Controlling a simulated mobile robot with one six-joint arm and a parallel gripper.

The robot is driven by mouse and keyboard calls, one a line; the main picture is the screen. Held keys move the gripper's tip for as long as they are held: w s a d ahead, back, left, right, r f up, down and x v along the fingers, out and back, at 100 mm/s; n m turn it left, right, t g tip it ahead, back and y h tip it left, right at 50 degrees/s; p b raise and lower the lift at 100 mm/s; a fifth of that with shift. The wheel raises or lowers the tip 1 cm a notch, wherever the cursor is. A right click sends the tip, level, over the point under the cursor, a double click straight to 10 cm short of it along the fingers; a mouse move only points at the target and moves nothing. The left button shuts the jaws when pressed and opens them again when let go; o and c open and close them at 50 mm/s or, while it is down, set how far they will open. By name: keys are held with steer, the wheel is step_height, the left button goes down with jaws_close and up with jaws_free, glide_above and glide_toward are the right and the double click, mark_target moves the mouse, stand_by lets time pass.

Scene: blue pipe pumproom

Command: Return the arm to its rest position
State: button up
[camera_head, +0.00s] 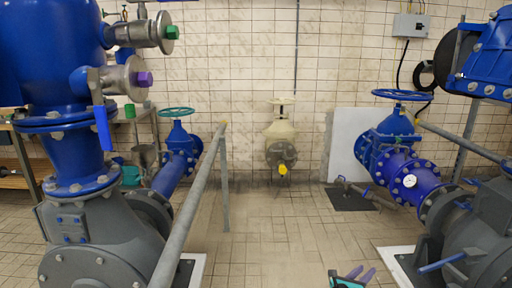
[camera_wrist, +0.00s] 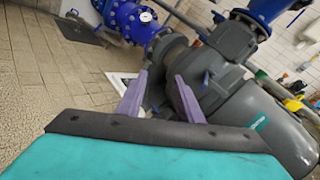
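My gripper (camera_head: 358,275) shows at the bottom edge of the head view, right of centre, with its purple fingers above a teal body. In the wrist view my gripper (camera_wrist: 160,98) has its two purple fingers apart, with nothing between them but the background. It is open and empty. The rest of my arm is out of the head view.
Blue pipes and a grey pump (camera_head: 95,240) fill the left side, with a grey handrail (camera_head: 190,205) beside them. A grey pump (camera_head: 478,225) and a blue valve (camera_head: 395,140) stand at right. A beige valve (camera_head: 281,130) is at the back wall. The middle floor (camera_head: 270,225) is clear.

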steer(key=s+a+f+n+y+p, duration=0.2)
steer(key=a+f+n+y+p, duration=0.3)
steer(key=a+n, duration=0.45)
steer(key=s+a+f+n+y+p, duration=0.2)
steer(key=a+f+n+y+p, duration=0.15)
steer(key=a+n+y, duration=0.55)
steer(key=s+a+f+n+g+p, duration=0.2)
steer(key=s+a+f+n+p, duration=0.15)
steer(key=s+a, duration=0.35)
steer(key=s+a+f+n+g, duration=0.1)
steer(key=s+f+n+g, duration=0.15)
steer(key=s, duration=0.35)
steer(key=s+a+f+n+g+y+p, duration=0.1)
steer(key=s+f+n+g, duration=0.1)
steer(key=s+n, duration=0.3)
steer(key=s+a+f+n+g, duration=0.2)
steer(key=s+g, duration=0.1)
steer(key=s, duration=0.4)
steer(key=s+d+r+n+g, duration=0.1)
steer(key=s+d+n+g, duration=0.1)
steer(key=s+n, duration=0.3)
steer(key=s+d+r+n+g+h, duration=0.1)
steer(key=s+n+g, duration=0.3)
steer(key=s, duration=0.7)
steer(key=shift+d+r+n+g+h, duration=0.35)
steer(key=shift+d+r, duration=0.15)
steer(key=shift+d, duration=0.15)
steer(key=shift+d, duration=0.1)
